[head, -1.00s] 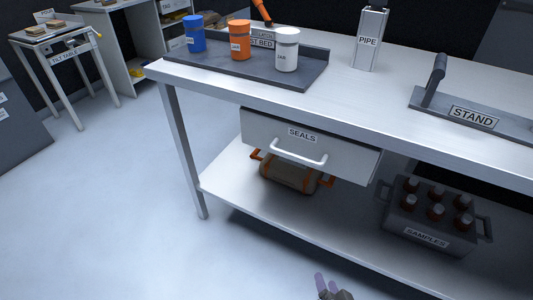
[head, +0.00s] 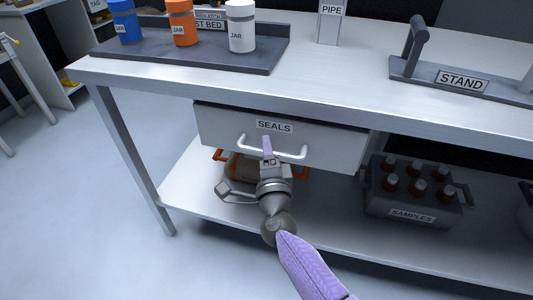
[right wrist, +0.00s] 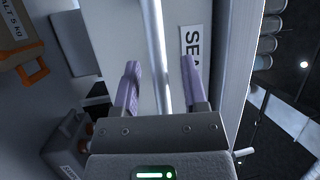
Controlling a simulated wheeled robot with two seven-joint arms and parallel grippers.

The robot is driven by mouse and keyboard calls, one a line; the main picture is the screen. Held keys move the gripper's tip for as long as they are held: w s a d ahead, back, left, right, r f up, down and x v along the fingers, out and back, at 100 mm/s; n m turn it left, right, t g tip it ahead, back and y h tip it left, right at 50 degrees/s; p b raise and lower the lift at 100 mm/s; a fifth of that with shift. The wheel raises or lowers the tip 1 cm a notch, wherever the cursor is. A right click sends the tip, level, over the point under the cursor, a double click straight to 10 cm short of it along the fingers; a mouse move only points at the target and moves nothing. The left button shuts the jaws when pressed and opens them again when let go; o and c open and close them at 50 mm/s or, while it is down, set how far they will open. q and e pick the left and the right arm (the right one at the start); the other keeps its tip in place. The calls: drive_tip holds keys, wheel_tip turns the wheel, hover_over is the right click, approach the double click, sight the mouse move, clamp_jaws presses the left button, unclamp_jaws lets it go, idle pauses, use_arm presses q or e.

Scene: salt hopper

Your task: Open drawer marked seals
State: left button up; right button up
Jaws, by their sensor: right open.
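The drawer marked SEALS (head: 222,122) hangs under the bench top, with a white bar handle (head: 290,154) across its front. The drawer front also shows in the right wrist view (right wrist: 118,40). My right gripper (head: 267,147) is at the handle, open. In the right wrist view its two lilac fingers (right wrist: 163,82) stand on either side of the handle bar (right wrist: 158,50), with gaps between bar and fingers. My left gripper is not in view.
Under the drawer an orange-handled bag (head: 240,168) lies on the lower shelf, partly hidden by my gripper. A SAMPLES crate (head: 411,215) with several bottles stands right of it. Jars (head: 241,32) and a STAND (head: 462,80) are on the bench top.

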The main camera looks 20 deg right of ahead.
clamp_jaws()
idle(1.2)
idle(0.3)
